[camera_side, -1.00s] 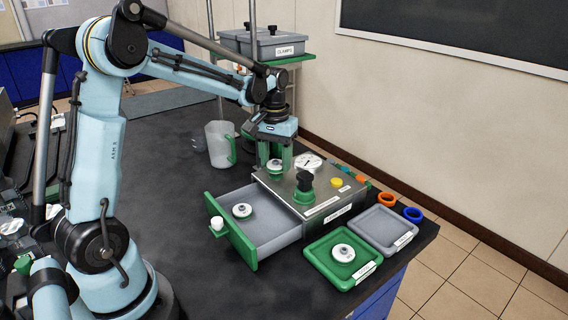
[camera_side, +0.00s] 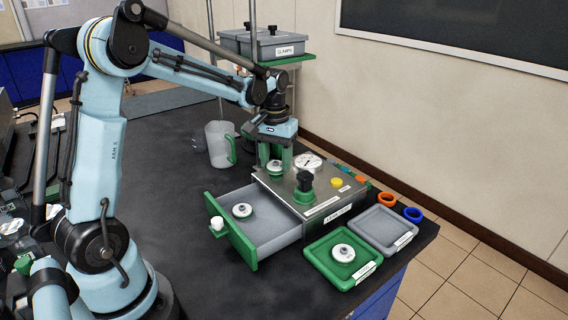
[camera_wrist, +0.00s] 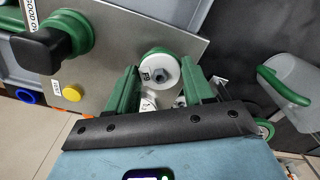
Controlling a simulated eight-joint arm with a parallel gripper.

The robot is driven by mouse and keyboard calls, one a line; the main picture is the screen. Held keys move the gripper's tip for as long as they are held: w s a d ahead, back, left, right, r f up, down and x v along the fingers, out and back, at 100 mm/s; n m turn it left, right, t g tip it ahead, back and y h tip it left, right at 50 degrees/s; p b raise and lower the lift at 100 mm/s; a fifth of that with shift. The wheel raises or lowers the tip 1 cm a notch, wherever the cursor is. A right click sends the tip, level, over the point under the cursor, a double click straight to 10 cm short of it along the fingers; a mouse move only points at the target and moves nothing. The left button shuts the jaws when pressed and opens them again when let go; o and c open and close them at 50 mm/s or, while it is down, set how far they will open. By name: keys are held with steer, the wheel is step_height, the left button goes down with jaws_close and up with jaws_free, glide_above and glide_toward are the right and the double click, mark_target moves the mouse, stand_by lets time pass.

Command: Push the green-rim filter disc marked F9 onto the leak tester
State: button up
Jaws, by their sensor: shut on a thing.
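My gripper (camera_side: 277,160) points down over the rear left corner of the leak tester (camera_side: 322,201), a metal box with a dial gauge and a black-and-green knob. Its green fingers are shut on a white filter disc (camera_side: 275,167).
An open drawer (camera_side: 277,236) left of the tester holds another disc (camera_side: 242,211). A green tray (camera_side: 318,263) in front holds one more disc (camera_side: 343,253); the grey tray (camera_side: 382,231) beside it is empty. A jug (camera_side: 218,146) stands behind. Bench left of the drawer is clear.

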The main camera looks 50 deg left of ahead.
steer(key=shift+f, duration=0.5)
stand_by(0.8)
steer(key=o, duration=1.1)
steer(key=shift+o, duration=0.2)
steer(key=o, duration=0.3)
steer(key=shift+r, duration=0.15)
steer(key=shift+r, duration=3.35)
steer(key=shift+c, duration=0.3)
jaws_close()
